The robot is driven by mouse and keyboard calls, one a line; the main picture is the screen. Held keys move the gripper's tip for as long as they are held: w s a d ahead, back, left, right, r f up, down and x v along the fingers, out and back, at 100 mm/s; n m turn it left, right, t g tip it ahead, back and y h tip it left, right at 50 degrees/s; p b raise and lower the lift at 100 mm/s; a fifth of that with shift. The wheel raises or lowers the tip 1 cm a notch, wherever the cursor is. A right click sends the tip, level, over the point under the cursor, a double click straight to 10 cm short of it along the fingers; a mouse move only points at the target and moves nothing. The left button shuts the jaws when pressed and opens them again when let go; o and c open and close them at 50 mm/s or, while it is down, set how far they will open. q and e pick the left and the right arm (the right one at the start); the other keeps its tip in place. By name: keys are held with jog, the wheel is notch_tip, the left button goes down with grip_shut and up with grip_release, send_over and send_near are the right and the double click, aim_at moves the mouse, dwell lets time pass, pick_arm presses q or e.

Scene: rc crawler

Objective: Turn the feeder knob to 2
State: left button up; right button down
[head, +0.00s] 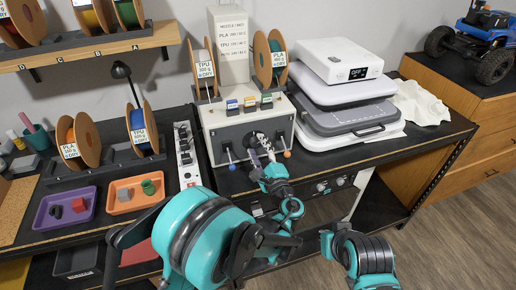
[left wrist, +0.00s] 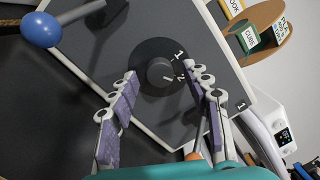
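The feeder (head: 222,118) is a grey and white box on the bench in the head view. Its dark round knob (left wrist: 158,71) sits on a black dial on the grey front panel in the left wrist view. A short white mark on the knob points right and slightly down, close to the 2 on the dial; a 1 is printed above it. My left gripper (head: 262,143) is at the feeder's front. Its fingers (left wrist: 160,72) are open on either side of the knob, with gaps visible. The gripper hides the knob in the head view. My right gripper is not in view.
Levers with a blue ball (left wrist: 41,29) and an orange ball (head: 287,154) flank the knob. A power strip (head: 186,155) and trays with small blocks lie left. A stacked white machine (head: 345,95) stands right. A spool shelf (head: 90,45) overhangs the left side.

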pick_arm(q)
jog(key=shift+s, duration=0.1)
jog(key=r+v, duration=0.1)
jog(key=v, duration=1)
jog(key=shift+s+f, duration=0.4)
jog(key=shift+f, duration=0.15)
